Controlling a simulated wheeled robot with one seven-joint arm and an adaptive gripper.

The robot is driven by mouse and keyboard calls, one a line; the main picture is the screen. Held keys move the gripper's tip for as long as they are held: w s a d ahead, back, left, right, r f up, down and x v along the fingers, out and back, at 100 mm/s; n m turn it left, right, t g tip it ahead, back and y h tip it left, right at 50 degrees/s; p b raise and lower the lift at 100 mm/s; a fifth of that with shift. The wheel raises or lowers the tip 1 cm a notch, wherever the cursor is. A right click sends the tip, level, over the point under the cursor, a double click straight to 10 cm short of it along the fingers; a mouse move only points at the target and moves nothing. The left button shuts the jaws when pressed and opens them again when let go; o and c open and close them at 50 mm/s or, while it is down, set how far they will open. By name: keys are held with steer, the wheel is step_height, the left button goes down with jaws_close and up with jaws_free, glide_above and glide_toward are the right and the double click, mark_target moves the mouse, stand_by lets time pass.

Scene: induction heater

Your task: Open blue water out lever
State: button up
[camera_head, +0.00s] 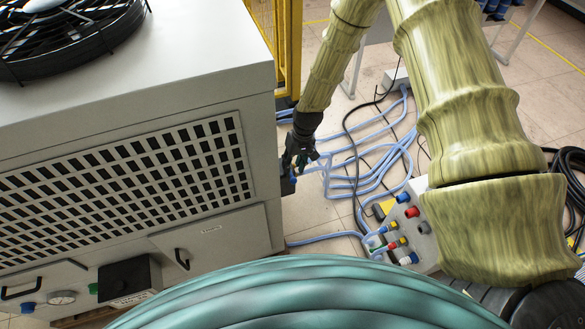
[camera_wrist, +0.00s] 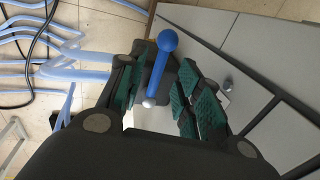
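The blue lever (camera_wrist: 157,75) shows in the wrist view, a rod with a round blue ball at its upper end and a pale tip at its lower end. It lies between the two green-padded fingers of my gripper (camera_wrist: 162,68). The fingers are apart, with a visible gap to the lever on the right side; contact on the left side is hard to tell. In the head view my gripper (camera_head: 300,158) is at the right side of the grey cabinet (camera_head: 262,110), beside its edge. The lever cannot be made out clearly there.
Light blue hoses (camera_head: 375,155) and black cables run over the tiled floor right of the cabinet. A panel with coloured knobs (camera_head: 405,225) stands at lower right. A yellow frame (camera_head: 288,45) is behind the cabinet. A teal rounded surface fills the bottom of the head view.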

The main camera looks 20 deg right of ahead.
steer(key=shift+a+f, duration=0.2)
steer(key=shift+f, duration=0.55)
steer(key=shift+a+f, duration=0.15)
steer(key=shift+f, duration=0.55)
steer(key=shift+d, duration=0.1)
jaws_close()
